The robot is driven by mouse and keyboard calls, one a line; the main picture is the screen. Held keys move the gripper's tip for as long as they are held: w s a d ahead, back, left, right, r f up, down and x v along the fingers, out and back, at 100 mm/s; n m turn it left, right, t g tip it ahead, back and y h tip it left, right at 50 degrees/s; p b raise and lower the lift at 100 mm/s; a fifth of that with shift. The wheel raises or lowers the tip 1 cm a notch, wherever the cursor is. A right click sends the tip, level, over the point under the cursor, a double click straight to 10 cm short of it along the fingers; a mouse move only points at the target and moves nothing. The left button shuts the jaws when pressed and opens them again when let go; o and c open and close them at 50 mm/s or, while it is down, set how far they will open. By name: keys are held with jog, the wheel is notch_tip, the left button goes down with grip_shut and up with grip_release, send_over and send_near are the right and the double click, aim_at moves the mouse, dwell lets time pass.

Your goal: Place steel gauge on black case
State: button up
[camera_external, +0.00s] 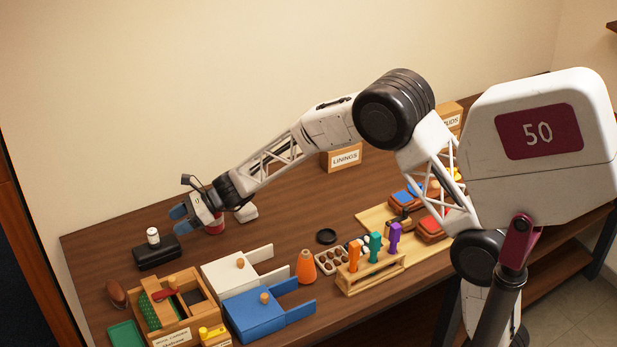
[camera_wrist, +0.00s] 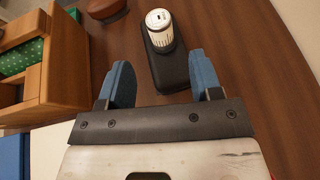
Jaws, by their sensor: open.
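The steel gauge (camera_external: 153,236) is a short pale cylinder with a dark mark on its top. It stands upright on the black case (camera_external: 157,256), near one end. In the wrist view, the gauge (camera_wrist: 159,30) rests on the far part of the case (camera_wrist: 171,72), beyond my fingertips. My gripper (camera_external: 183,221) is open, with blue fingers apart and nothing between them touching the gauge. In the wrist view, my gripper (camera_wrist: 160,62) has its fingers on either side of the case's near end. The gauge's underside is hidden.
A wooden box with green lining (camera_external: 150,312) and a brown oval item (camera_external: 116,293) are near the case. White (camera_external: 238,267) and blue (camera_external: 262,313) drawer-like pieces lie to the right. A red can (camera_external: 214,226) stands partly behind my gripper. The table left of the case is clear.

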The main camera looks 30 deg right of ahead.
jog(key=shift+v, duration=1.5)
jog(key=shift+w, duration=0.1)
jog(key=s+d+r+n+g+h, duration=0.1)
jog(key=s+d+r+n+h, duration=0.1)
jog(key=s+d+r+n, duration=0.6)
jog(key=s+d+r+n+h, duration=0.25)
jog(key=s+d+r, duration=0.25)
jog(key=s+d, duration=0.65)
jog(key=s+d+r+n+t+h, duration=0.1)
jog(key=s+d+n+h, duration=0.8)
jog(key=s+d, duration=1.8)
